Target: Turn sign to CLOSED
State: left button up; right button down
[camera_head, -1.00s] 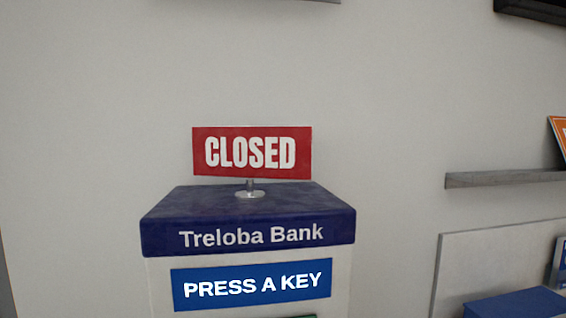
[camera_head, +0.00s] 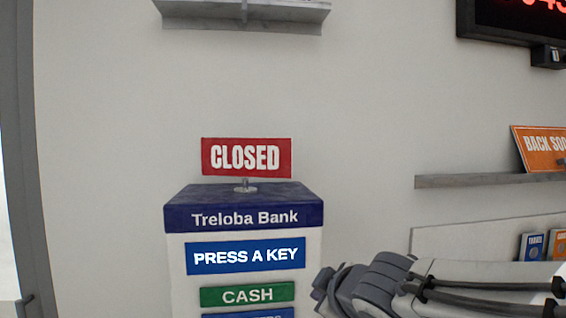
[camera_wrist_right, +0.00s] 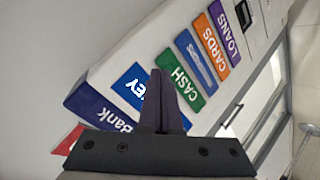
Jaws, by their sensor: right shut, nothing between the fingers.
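A red sign (camera_head: 246,157) reading CLOSED in white letters faces me in the head view. It stands upright on a short metal post (camera_head: 245,186) on top of the dark blue cap of the Treloba Bank kiosk (camera_head: 243,218). A red corner of the sign (camera_wrist_right: 68,141) shows at the lower left of the wrist view, mostly hidden behind my gripper body. My right gripper (camera_wrist_right: 162,78) has its two dark fingers together, with nothing between them. In the head view its arm is at the lower right, beside the kiosk and below the sign, apart from it. My left gripper is not in view.
The kiosk front carries a PRESS A KEY panel (camera_head: 246,256) and a green CASH label (camera_head: 247,294), with more labels in the wrist view. A grey shelf (camera_head: 440,181) with an orange sign (camera_head: 540,146) is at right. The wall around the red sign is clear.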

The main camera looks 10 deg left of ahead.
aim_at(266, 160)
jog(key=w+a+r+n+t+y, duration=0.1)
jog(key=w+a+r+n+y, duration=0.1)
jog(key=r+n, duration=0.35)
jog(key=w+a+r+n+t+y, duration=0.1)
jog(key=r+n+y, duration=0.2)
jog(key=r, duration=0.6)
jog(key=w+a+r+n+t+y, duration=0.1)
jog(key=w+a+r+n+y, duration=0.1)
jog(key=r+n, duration=0.35)
jog(key=shift+m, duration=0.7)
jog(key=x, duration=0.3)
jog(key=r+p+x, duration=0.1)
jog(key=x, duration=0.2)
jog(key=p+x, duration=0.1)
jog(key=x, duration=0.2)
jog(key=shift+a+r, duration=0.25)
jog(key=shift+r, duration=0.05)
jog(key=w+p, duration=0.2)
jog(key=w, duration=0.1)
jog(key=shift+w+d, duration=0.15)
jog(key=shift+d, duration=0.05)
jog(key=shift+w, duration=0.3)
